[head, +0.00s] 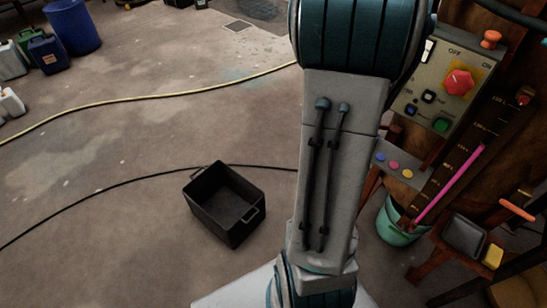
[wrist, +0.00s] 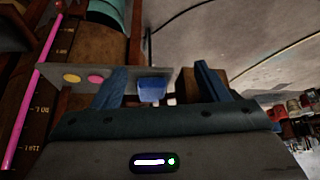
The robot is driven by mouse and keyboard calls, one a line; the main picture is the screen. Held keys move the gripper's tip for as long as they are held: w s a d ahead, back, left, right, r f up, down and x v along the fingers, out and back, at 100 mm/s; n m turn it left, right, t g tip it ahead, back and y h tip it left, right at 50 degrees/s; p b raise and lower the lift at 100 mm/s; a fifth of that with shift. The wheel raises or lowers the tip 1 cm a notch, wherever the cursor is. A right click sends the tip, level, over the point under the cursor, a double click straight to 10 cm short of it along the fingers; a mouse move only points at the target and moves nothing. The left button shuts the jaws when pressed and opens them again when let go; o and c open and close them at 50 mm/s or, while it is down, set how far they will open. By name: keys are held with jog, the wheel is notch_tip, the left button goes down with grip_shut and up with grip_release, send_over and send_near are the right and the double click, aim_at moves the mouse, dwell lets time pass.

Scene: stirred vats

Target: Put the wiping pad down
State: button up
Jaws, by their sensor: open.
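My gripper (wrist: 160,80) shows in the wrist view with its two blue fingers spread apart. A small blue block (wrist: 152,89) shows between the fingers, in front of a grey shelf with coloured discs. The fingers are not closed on it; I cannot tell whether it rests on the shelf or whether it is the wiping pad. In the head view my arm hides the gripper and this block. A yellow block (head: 492,256) lies at the right beside a dark tray (head: 464,236), on a reddish wooden stand.
The shelf (head: 403,178) bears several coloured discs below a control box (head: 440,85) with a red knob. A green bucket (head: 398,222) stands beneath. An empty black crate (head: 224,203) sits on the floor at left. A yellow hose (head: 150,100) and a black cable cross the open floor.

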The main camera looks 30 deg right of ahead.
jog(key=w+a+r+n+t+y, duration=0.1)
jog(key=w+a+r+n+y, duration=0.2)
jog(key=a, duration=0.6)
jog(key=w+a+r+n+t+y, duration=0.1)
jog(key=w+a+r+n, duration=0.2)
jog(key=a+r, duration=0.45)
jog(key=s+a+r+n+g, duration=0.1)
jog(key=s+a+r+n, duration=0.1)
jog(key=a, duration=0.4)
jog(key=s+a+r+n, duration=0.3)
jog(key=s+a, duration=0.2)
jog(key=a, duration=0.1)
jog(key=shift+n+g+y, duration=0.4)
jog(key=shift+a, duration=0.1)
